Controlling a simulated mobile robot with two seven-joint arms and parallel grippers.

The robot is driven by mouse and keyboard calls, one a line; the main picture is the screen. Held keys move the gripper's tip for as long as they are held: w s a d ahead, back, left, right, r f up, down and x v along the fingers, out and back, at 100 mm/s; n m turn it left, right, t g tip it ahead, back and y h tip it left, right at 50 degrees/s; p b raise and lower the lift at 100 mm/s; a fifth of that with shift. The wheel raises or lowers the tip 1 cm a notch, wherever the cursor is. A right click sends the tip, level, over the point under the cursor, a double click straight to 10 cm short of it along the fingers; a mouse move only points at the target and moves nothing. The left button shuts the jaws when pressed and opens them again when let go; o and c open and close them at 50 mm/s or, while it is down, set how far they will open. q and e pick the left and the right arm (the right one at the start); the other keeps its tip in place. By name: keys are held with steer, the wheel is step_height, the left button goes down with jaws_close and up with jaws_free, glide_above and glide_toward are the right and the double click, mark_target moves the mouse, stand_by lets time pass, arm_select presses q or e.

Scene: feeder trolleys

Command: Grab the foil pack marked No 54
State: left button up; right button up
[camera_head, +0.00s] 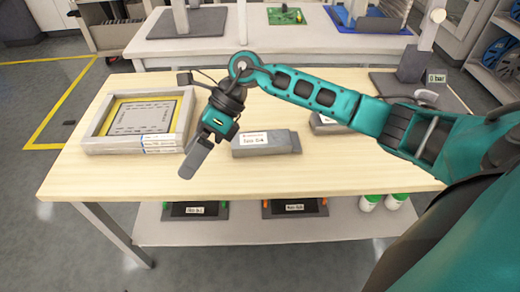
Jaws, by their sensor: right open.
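A grey foil pack (282,147) with a white label lies on the wooden table, right of the middle-left. The small print on its label is too blurred to read surely. A second grey pack (320,127) with a white label lies farther right, partly hidden behind my right arm. My right gripper (189,168) is open and empty. It points down above the table, just left of the first pack and apart from it. Its fingers overlap in this view, so the gap is hard to see. My left gripper is not in view.
A framed tray (92,146) with a yellow-edged sheet stands at the table's left. A grey stand (405,78) marked 0 bar is at the right back. The table's front (250,180) is clear. Labelled dark bins (295,208) and green-lidded bottles (370,203) sit on the lower shelf.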

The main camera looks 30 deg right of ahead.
steer(key=w+d+n+h+b, duration=0.1)
steer(key=w+d+h, duration=0.15)
steer(key=d, duration=0.35)
steer(key=w+d+h, duration=0.1)
steer(key=d+h, duration=0.2)
steer(key=d, duration=0.2)
step_height(320, 180, up, 2)
steer(key=t+h, duration=0.1)
steer(key=h, duration=0.3)
glide_above(261, 138)
step_height(261, 138, down, 7)
steer(key=shift+d+r+b, duration=0.1)
steer(key=shift+r+b, duration=0.1)
steer(key=shift+b, duration=0.65)
steer(key=shift+f, duration=0.7)
step_height(261, 138, down, 4)
steer(key=shift+s+f+b, duration=0.1)
steer(key=shift+f+b, duration=0.15)
steer(key=shift+b, duration=0.2)
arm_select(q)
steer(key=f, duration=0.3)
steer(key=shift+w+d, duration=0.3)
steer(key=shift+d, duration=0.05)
arm_select(e)
steer(key=shift+c, duration=0.3)
steer(key=c, duration=1)
steer(key=shift+r, duration=0.1)
steer(key=shift+c, duration=0.6)
